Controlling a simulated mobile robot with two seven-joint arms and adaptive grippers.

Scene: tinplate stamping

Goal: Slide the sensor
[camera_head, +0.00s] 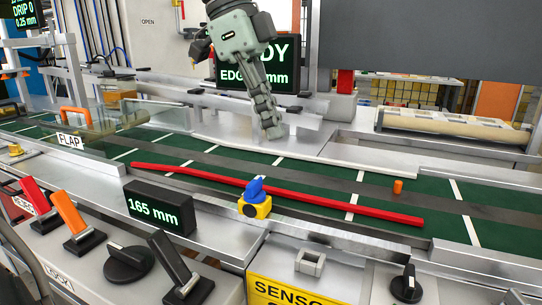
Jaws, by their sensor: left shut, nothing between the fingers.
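The likely sensor is a yellow block with a blue knob on top (255,203). It sits at the near edge of the green belt, beside a long red bar (330,206). A yellow plate whose visible lettering reads "SENSO" (285,291) is on the front panel below it. My left gripper (271,132) hangs above the far side of the belt, its fingers shut and empty, pointing down. It is behind the blue-topped block and apart from it. My right gripper is not in view.
A black display reads 165 mm (160,208). Levers in red (35,196), orange (68,212) and black (172,262) stand at the front left. A small orange cylinder (397,186) stands on the belt (480,232). A display behind my gripper (283,75) is partly hidden.

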